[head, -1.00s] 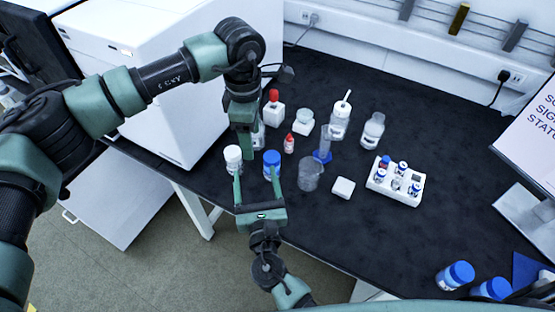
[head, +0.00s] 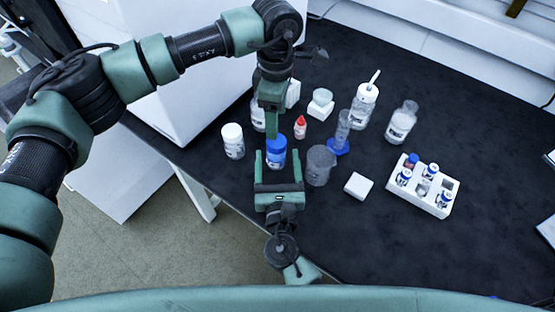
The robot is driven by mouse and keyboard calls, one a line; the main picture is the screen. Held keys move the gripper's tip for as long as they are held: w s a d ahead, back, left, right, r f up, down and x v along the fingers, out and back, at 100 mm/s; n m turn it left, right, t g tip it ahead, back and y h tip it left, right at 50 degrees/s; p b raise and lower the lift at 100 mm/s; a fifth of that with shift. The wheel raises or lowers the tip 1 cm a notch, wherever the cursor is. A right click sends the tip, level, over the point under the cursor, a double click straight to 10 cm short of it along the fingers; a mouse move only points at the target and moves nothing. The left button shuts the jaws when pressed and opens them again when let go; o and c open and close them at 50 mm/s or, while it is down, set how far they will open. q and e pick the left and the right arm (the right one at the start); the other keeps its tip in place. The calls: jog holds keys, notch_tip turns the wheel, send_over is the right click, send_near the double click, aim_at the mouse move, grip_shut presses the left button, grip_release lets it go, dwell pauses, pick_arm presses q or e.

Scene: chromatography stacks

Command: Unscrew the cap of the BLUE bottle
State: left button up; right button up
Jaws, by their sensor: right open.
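The blue-capped bottle (head: 277,163) stands upright on the black bench, near its front edge. My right gripper (head: 278,154) comes from the front edge. It is open, with one finger on each side of the bottle in the picture. Gaps show on both sides, and I see no contact. My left gripper (head: 269,128) points down just behind and above the blue cap (head: 276,143). It is seen edge-on, so its opening is hidden. Whether it touches the cap cannot be told.
A white-capped bottle (head: 233,145) stands to the left. A clear beaker (head: 318,168) and a white block (head: 358,186) are close on the right. A small red-capped bottle (head: 300,128) and a blue-based cylinder (head: 341,135) stand behind. A vial rack (head: 425,190) is farther right.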

jog(key=shift+w+a+f, duration=0.1)
jog(key=shift+w, duration=1.85)
jog(key=shift+w+a+f, duration=0.1)
jog(key=shift+w, duration=1.85)
jog(key=shift+c, duration=0.2)
grip_shut()
